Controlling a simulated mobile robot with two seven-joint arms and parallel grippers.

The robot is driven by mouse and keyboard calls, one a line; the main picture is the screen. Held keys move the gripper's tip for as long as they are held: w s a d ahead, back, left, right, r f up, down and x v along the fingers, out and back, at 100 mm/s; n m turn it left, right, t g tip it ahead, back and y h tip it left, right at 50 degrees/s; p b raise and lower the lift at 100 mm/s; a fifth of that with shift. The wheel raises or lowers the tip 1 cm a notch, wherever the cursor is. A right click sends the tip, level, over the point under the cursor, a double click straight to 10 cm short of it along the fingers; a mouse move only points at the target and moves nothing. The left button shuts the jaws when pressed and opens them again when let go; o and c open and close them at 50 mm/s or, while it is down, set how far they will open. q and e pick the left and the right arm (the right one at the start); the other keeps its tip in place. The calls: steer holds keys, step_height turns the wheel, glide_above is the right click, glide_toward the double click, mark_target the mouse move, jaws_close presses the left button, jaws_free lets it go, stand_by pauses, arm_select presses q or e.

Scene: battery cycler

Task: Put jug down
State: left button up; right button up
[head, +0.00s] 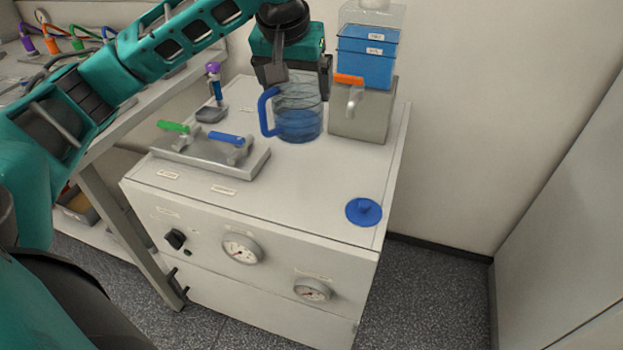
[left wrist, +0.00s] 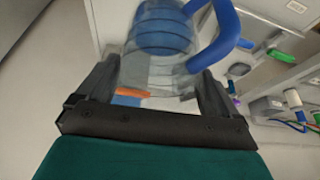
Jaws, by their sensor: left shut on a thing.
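A clear jug (head: 297,108) with a blue handle and blue liquid is at the back of the white cabinet top, upright. It also shows in the left wrist view (left wrist: 160,60), with its blue handle (left wrist: 222,35) at the upper right. My left gripper (head: 292,80) comes down over the jug from above. Its two fingers are on either side of the jug's upper part, shut on it. Whether the jug's base touches the cabinet top (head: 320,170) I cannot tell. My right gripper is not in view.
A grey block with an orange-handled tap (head: 350,80) and a blue-filled container (head: 366,55) stands close right of the jug. A metal plate with green and blue handles (head: 212,152) lies left. A blue lid (head: 363,211) lies front right. The cabinet top between is clear.

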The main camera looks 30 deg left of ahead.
arm_select(q)
step_height(320, 180, down, 17)
steer(key=b, duration=0.3)
steer(key=shift+f, duration=0.2)
steer(key=o, duration=0.9)
steer(key=shift+c, duration=0.2)
